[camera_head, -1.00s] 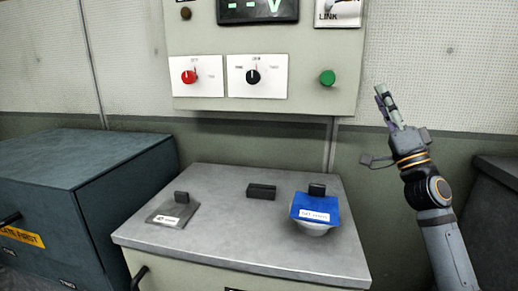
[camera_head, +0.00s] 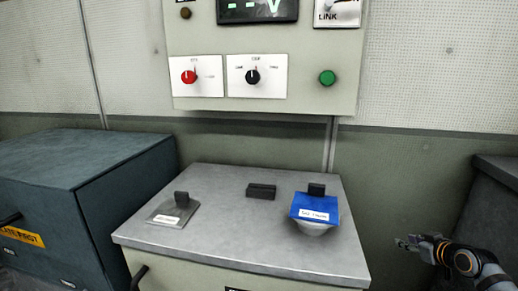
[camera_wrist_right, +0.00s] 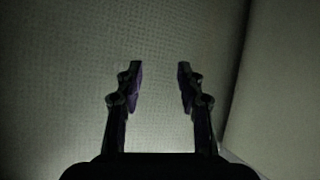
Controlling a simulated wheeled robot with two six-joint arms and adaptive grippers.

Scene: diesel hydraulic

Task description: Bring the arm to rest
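My right gripper (camera_head: 404,243) is low at the right edge of the head view, to the right of the grey-topped cabinet and apart from it. In the right wrist view my right gripper (camera_wrist_right: 158,75) shows two dark fingers spread apart with nothing between them, facing a plain pale wall (camera_wrist_right: 70,70). My right arm (camera_head: 468,262) comes in from the right edge. My left gripper is not in view.
The cabinet (camera_head: 215,235) bears a grey plate with a handle (camera_head: 175,213), a black block (camera_head: 261,191) and a blue plate (camera_head: 315,206) over a round pale piece. A control panel (camera_head: 310,110) with knobs and a green button (camera_head: 327,78) hangs behind. Dark cabinets (camera_head: 80,185) flank both sides.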

